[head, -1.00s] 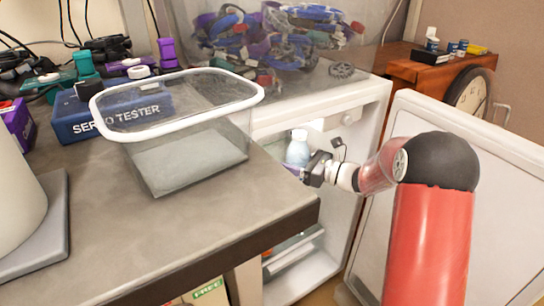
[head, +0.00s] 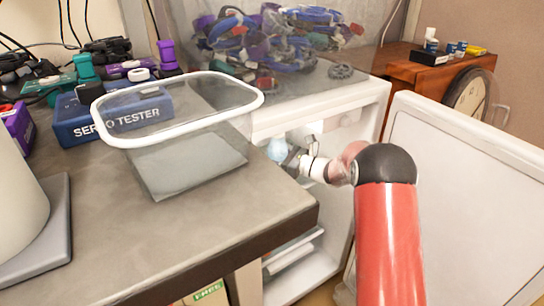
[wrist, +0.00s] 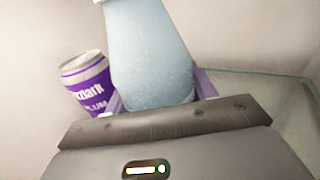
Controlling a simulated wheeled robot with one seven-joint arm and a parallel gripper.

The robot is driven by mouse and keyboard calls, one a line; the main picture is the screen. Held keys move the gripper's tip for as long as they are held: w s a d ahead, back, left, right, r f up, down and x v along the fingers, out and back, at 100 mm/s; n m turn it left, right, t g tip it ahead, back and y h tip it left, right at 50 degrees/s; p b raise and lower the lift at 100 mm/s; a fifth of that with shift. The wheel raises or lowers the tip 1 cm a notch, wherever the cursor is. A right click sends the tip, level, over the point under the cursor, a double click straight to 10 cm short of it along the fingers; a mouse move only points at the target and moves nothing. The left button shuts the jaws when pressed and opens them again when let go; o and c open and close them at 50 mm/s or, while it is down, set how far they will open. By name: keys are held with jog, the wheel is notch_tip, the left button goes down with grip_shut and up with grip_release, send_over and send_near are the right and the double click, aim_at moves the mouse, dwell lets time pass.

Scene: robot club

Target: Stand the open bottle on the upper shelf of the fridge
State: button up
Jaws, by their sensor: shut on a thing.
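The pale blue, translucent bottle (head: 278,151) is inside the open white fridge (head: 372,112), partly hidden by the bench and my wrist. In the wrist view the bottle (wrist: 150,55) is large and a little tilted in the picture; its top is cut off. My gripper (head: 291,159) is shut on the bottle, with its purple fingers (wrist: 160,97) on either side of its lower part. A glass shelf (wrist: 275,105) shows to the right of the bottle in the wrist view. I cannot tell whether the bottle's base touches it.
A purple and silver can (wrist: 85,82) stands close left of the bottle in the fridge. The bench (head: 235,205) with a clear bin (head: 190,150) lies left of my arm. The fridge door (head: 465,190) stands open to the right.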

jog(key=shift+f, duration=0.1)
jog(key=o, duration=1.1)
jog(key=shift+c, duration=0.2)
jog(key=shift+d, duration=0.25)
jog(key=v, duration=0.6)
jog(key=shift+s+d, duration=0.1)
jog(key=shift+d, duration=0.05)
jog(key=shift+s+d, duration=0.25)
jog(key=shift+d, duration=0.05)
